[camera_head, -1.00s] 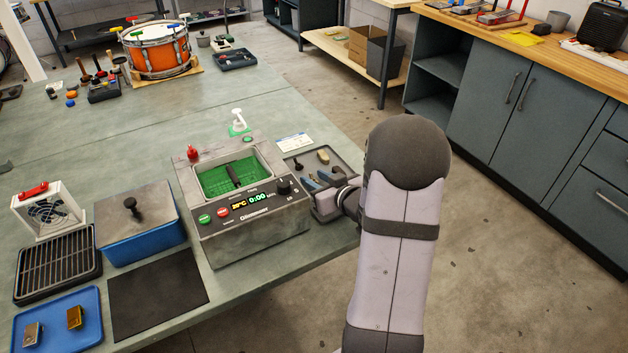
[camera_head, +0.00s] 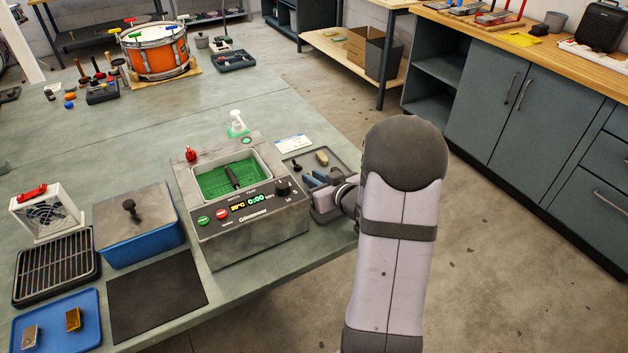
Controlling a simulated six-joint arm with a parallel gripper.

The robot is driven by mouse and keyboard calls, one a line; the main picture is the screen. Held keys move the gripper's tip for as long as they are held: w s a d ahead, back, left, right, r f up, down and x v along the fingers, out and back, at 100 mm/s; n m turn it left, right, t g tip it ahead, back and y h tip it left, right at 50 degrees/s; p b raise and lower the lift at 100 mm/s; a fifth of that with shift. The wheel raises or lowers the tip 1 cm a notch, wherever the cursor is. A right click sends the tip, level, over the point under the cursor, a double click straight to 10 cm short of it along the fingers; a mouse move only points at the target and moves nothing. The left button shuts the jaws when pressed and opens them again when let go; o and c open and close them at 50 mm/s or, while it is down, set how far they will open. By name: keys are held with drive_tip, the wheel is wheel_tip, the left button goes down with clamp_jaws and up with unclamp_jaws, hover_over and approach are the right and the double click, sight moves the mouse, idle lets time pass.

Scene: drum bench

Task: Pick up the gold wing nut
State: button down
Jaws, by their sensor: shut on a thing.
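I cannot make out a gold wing nut in this view; my gripper and wrist cover part of the tray.
A dark tool (camera_head: 297,165) and a tan piece (camera_head: 321,158) lie in the tray behind my fingers. The basin machine (camera_head: 255,240) stands close on the left. A white card (camera_head: 293,143) lies behind the tray. The bench edge is close on the right.

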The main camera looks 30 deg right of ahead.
wheel_tip(320, 180, up, 9)
drive_tip(key=shift+r+p, duration=0.2)
drive_tip(key=shift+p, duration=0.6)
